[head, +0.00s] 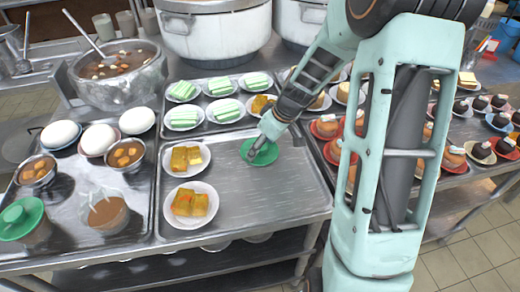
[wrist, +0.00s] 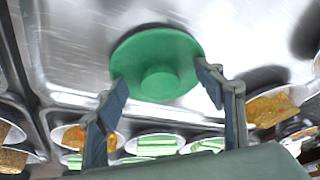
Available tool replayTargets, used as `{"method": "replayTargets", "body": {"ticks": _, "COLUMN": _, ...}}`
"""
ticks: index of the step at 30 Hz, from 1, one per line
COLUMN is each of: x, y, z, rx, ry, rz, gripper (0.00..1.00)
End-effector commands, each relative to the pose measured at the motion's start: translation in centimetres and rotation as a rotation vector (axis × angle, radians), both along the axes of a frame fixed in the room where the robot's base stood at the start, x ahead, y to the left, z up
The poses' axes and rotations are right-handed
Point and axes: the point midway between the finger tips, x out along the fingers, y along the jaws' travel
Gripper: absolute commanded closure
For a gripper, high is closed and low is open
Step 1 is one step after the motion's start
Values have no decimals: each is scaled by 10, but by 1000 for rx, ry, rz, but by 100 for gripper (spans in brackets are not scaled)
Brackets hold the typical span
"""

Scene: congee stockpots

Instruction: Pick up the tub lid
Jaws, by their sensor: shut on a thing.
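A round green tub lid (head: 265,154) with a raised centre is at the bare part of a metal tray, right of the plates of yellow cakes. In the wrist view the lid (wrist: 158,58) lies between my gripper's two fingers (wrist: 164,84), which touch its rim on both sides. My gripper (head: 257,151) is shut on the lid. I cannot tell whether the lid is clear of the tray. A tub of brown food (head: 107,213) without a lid stands at the front left. A similar green lid (head: 22,217) sits at the far left.
Plates of green cakes (head: 226,110) stand behind the lid, and plates of yellow cakes (head: 190,203) stand to its left. A pot with a ladle (head: 118,74) and large stockpots (head: 214,32) are at the back. The tray's front right (head: 270,200) is bare.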

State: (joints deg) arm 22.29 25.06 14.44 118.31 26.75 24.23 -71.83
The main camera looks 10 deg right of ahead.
Motion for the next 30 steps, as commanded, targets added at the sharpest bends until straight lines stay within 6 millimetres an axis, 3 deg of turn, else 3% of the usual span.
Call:
{"method": "replayTargets", "body": {"ticks": 7, "x": -4, "y": -1, "z": -2, "rx": 0, "ry": 11, "rz": 0, "gripper": 52}}
{"method": "replayTargets", "body": {"ticks": 8, "x": -4, "y": -1, "z": 0, "rx": 0, "ry": 11, "rz": 0, "gripper": 57}}
{"method": "replayTargets", "body": {"ticks": 10, "x": -4, "y": -1, "z": 7, "rx": -1, "ry": 9, "rz": 1, "gripper": 75}}
{"method": "replayTargets", "body": {"ticks": 11, "x": -4, "y": -1, "z": 11, "rx": -1, "ry": 9, "rz": 1, "gripper": 89}}
{"method": "replayTargets", "body": {"ticks": 12, "x": -3, "y": -1, "z": 18, "rx": -2, "ry": 7, "rz": 0, "gripper": 93}}
{"method": "replayTargets", "body": {"ticks": 25, "x": -33, "y": 37, "z": 88, "rx": -2, "ry": 1, "rz": 4, "gripper": 93}}
{"method": "replayTargets", "body": {"ticks": 30, "x": -54, "y": 62, "z": 102, "rx": -2, "ry": 3, "rz": 4, "gripper": 93}}
